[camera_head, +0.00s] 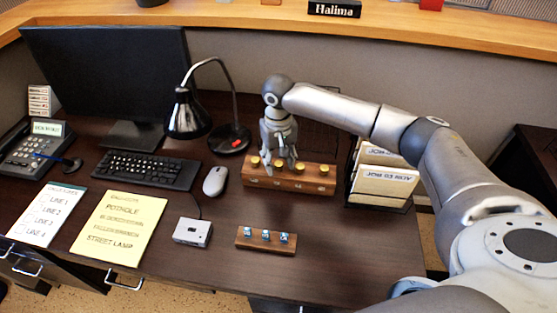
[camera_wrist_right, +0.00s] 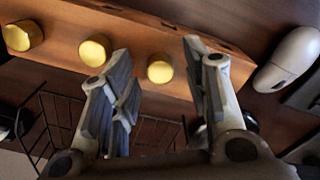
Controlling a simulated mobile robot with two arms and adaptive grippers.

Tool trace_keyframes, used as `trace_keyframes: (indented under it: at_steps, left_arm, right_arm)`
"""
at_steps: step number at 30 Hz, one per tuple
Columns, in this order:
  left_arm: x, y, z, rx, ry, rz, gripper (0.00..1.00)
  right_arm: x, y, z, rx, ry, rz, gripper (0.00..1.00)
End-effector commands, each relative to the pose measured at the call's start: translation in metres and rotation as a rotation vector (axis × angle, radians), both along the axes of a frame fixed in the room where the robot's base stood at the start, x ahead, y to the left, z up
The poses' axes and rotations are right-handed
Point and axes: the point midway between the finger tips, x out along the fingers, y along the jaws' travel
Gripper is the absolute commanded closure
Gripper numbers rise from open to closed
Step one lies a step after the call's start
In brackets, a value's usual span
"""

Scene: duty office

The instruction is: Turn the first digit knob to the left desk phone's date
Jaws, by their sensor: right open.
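A wooden block (camera_head: 288,179) with several brass knobs stands on the desk right of the mouse; its leftmost knob (camera_head: 255,162) shows in the head view. My right gripper (camera_head: 280,166) reaches down over the left half of the block. In the right wrist view its open fingers (camera_wrist_right: 158,57) stand either side of a brass knob (camera_wrist_right: 160,68), apart from it as far as I can see. The right finger may hide another knob. A desk phone (camera_head: 22,154) with a lit display (camera_head: 47,128) sits at the far left; its text is too small to read. My left gripper is not in view.
A smaller block with several blue-white pieces (camera_head: 265,237) lies in front. The mouse (camera_head: 215,181), desk lamp (camera_head: 188,118), keyboard (camera_head: 147,169) and small grey box (camera_head: 192,232) are to the left. A folder rack (camera_head: 384,180) stands close on the right.

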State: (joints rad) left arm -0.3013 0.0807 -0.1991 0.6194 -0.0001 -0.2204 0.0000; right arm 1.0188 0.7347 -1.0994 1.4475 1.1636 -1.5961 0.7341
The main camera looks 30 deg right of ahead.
Motion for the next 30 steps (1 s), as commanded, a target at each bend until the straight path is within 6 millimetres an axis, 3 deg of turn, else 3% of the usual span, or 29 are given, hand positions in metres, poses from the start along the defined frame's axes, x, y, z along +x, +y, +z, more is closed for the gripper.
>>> trace_keyframes:
  at_steps: [9, 19, 30]
  left_arm:
    - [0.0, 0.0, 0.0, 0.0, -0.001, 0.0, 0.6]
    - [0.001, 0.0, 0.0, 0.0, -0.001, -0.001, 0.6]
    - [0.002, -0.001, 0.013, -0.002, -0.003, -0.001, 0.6]
  right_arm:
    - [0.0, 0.0, -0.003, 0.0, 0.0, 0.001, 0.57]
    - [0.0, 0.0, -0.003, 0.0, 0.0, 0.001, 0.99]
    - [-0.001, 0.0, 0.0, 0.0, 0.003, 0.051, 1.0]
